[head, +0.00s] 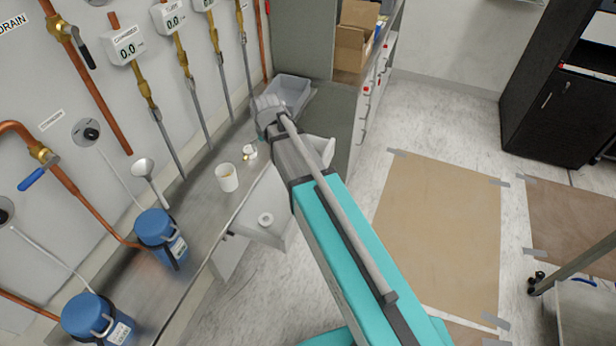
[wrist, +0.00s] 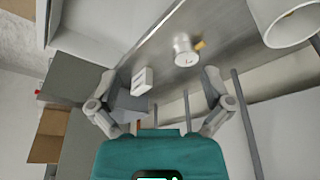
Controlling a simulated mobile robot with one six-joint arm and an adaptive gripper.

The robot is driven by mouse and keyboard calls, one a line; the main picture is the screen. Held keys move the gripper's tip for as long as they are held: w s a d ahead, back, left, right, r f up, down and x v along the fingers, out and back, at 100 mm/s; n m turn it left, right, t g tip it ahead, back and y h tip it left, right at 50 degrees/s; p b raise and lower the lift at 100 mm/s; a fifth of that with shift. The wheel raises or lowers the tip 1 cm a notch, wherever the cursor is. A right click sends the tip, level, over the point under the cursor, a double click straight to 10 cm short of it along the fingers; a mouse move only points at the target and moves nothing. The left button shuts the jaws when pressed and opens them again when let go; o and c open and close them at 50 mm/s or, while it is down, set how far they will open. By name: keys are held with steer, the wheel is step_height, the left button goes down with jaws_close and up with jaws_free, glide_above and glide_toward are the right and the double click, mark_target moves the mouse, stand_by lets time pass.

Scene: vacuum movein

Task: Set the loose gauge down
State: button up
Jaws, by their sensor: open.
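My gripper (wrist: 159,73) is open, its two fingers spread wide over the metal bench (wrist: 160,42) with nothing held between them. A small white cylinder with a brass-coloured fitting (wrist: 184,50) stands on the bench beyond the fingertips; it also shows in the head view (head: 250,152). A small white box (wrist: 142,80) with dark marks sits on the bench, seen between the fingers. I cannot tell for sure which of these two is the loose gauge. In the head view my gripper (head: 268,110) is over the far part of the bench, its fingers unclear.
A white cup (head: 227,178) stands on the bench. A grey bin (head: 290,90) lies beyond my gripper. An open white drawer (head: 262,236) holds a white ring (head: 265,219). Blue canisters (head: 162,236) stand at the near left. Several pipes and readouts line the wall.

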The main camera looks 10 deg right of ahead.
steer(key=s+d+g, duration=0.1)
steer(key=s+d, duration=0.4)
steer(key=s, duration=0.4)
steer(key=s+d+m+g, duration=0.1)
steer(key=s+d+g, duration=0.1)
steer(key=s+d, duration=0.3)
steer(key=s, duration=0.4)
steer(key=shift+f, duration=0.35)
steer(key=shift+s, duration=0.1)
